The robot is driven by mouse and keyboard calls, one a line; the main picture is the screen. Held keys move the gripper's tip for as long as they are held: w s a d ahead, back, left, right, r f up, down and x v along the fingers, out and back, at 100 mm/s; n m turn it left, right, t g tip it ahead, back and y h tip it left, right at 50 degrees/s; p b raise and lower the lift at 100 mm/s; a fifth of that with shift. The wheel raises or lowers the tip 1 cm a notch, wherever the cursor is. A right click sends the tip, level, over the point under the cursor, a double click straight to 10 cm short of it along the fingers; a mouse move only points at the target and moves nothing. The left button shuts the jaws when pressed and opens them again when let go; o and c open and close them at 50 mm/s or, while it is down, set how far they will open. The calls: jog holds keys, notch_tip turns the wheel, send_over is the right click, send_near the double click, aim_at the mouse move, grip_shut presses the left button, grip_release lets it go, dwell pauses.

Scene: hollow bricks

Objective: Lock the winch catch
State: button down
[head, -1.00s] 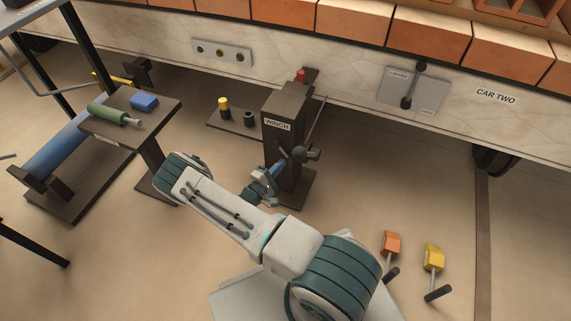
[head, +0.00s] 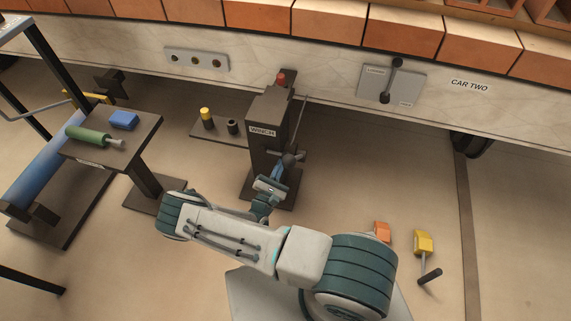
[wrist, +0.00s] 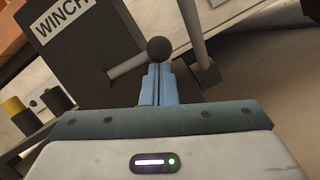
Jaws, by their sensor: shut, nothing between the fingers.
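The dark winch post (head: 265,130), labelled WINCH, stands upright by the car, with a red piece (head: 281,78) on top. A thin rod (head: 300,125) and a crossbar are on its right side. My gripper (head: 281,168) is in front of that side; its blue fingers (wrist: 158,82) are shut together and hold nothing. In the wrist view a black ball knob (wrist: 159,50) lies just beyond the fingertips; I cannot tell whether they touch it. A pale bar (wrist: 130,63) runs beside the knob. Which part is the catch is not clear.
A grey lever plate (head: 404,85), seemingly marked LOCKED at upper left, is on the car side labelled CAR TWO. A low shelf with yellow (head: 206,114) and black pegs stands left of the winch. A table (head: 130,143) is farther left.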

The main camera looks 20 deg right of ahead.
jog(key=shift+s+d+r, duration=0.1)
jog(key=shift+r, duration=0.25)
dwell(0.4)
